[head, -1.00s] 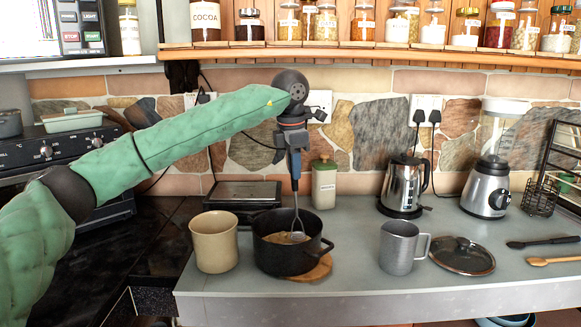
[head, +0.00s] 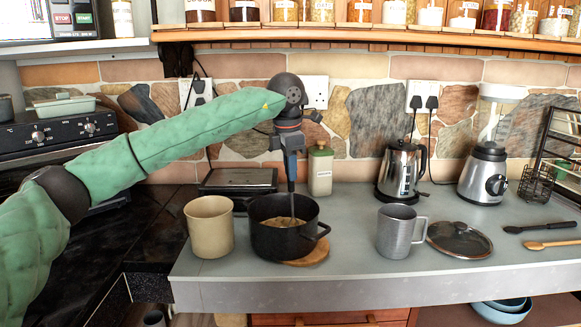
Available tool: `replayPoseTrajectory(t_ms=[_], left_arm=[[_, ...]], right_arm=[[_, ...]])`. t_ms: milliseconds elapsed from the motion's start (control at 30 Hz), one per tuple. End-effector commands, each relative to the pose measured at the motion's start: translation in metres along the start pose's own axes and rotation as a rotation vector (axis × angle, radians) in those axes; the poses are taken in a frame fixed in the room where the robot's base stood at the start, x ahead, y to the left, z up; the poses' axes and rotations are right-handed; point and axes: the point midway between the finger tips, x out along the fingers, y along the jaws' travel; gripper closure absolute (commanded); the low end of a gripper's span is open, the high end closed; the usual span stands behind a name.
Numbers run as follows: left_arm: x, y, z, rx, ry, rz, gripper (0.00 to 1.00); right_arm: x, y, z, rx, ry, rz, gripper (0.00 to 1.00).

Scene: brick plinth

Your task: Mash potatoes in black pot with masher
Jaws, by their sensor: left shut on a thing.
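The black pot (head: 283,242) stands on a round wooden board (head: 310,255) near the counter's front edge. Pale yellowish potatoes (head: 283,222) show inside it. My left gripper (head: 290,160) points down above the pot and is shut on the masher (head: 291,182), which stands upright. The masher's lower end is down in the pot, and its head is hidden in the potatoes or behind the rim. My right gripper is not in view.
A beige pot (head: 209,227) stands close left of the black pot. A metal mug (head: 398,232) and a glass lid (head: 459,239) lie to the right. Utensils (head: 546,235) lie far right.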

Motion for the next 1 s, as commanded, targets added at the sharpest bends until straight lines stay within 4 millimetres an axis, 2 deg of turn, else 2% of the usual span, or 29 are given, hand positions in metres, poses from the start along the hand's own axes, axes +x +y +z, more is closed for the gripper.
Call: replayPoseTrajectory(t_ms=[267,800,1000], left_arm=[[-0.004,0.000,0.000,0.000,0.000,0.001,1.00],[-0.046,0.004,0.004,-0.001,-0.001,0.001,1.00],[-0.051,0.004,0.004,0.000,0.000,0.000,1.00]], right_arm=[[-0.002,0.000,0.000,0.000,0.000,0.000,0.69],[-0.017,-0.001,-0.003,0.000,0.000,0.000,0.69],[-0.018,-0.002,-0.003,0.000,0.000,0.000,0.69]])
